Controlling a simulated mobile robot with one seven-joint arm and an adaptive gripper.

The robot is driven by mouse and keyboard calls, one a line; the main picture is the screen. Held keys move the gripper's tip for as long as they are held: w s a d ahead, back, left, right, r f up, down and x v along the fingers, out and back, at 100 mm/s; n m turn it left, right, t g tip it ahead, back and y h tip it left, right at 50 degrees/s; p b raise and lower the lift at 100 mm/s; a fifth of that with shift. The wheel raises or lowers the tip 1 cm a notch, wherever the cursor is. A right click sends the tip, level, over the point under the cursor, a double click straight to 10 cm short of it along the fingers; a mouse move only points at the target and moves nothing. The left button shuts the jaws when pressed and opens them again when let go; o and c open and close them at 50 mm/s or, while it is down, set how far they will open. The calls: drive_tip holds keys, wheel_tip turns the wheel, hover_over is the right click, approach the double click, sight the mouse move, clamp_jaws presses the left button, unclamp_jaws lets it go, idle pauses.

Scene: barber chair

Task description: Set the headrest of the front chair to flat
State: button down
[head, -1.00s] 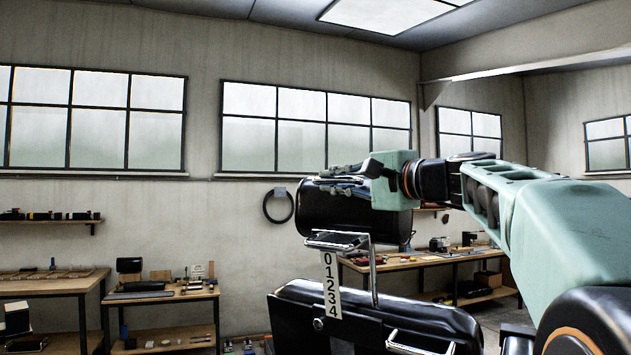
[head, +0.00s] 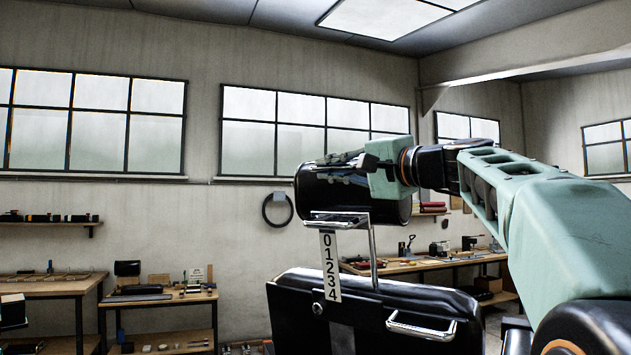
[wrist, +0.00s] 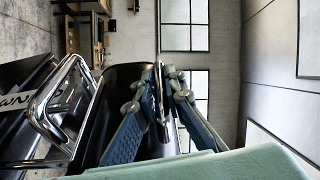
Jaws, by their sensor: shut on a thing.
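The front chair's headrest (head: 350,205) is a black cylinder-like cushion above the black backrest (head: 370,310). It stands on a chrome post and bracket (head: 372,255). A white strip (head: 330,265) numbered 0 to 4 hangs below the bracket. My gripper (head: 332,166) is at the headrest's upper side. In the wrist view the headrest (wrist: 120,88) lies just behind my gripper (wrist: 165,82). Its fingers close on a slim metal bar (wrist: 160,105) by the headrest. Whether the bar is a lever or part of the frame is hard to tell.
A chrome handle (head: 425,327) sticks out on the backrest's right side. Workbenches with tools stand along the back wall, left (head: 160,298) and right (head: 430,262). A black ring (head: 277,209) hangs on the wall. The space above the headrest is clear.

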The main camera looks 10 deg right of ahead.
drive_tip(key=shift+s+a+f+n+b, duration=0.15)
drive_tip(key=shift+f+n+b, duration=0.35)
drive_tip(key=shift+f+b, duration=0.35)
drive_tip(key=shift+r, duration=0.2)
drive_tip(key=c, duration=2)
unclamp_jaws()
drive_tip(key=shift+r, duration=0.1)
drive_tip(key=v, duration=1.2)
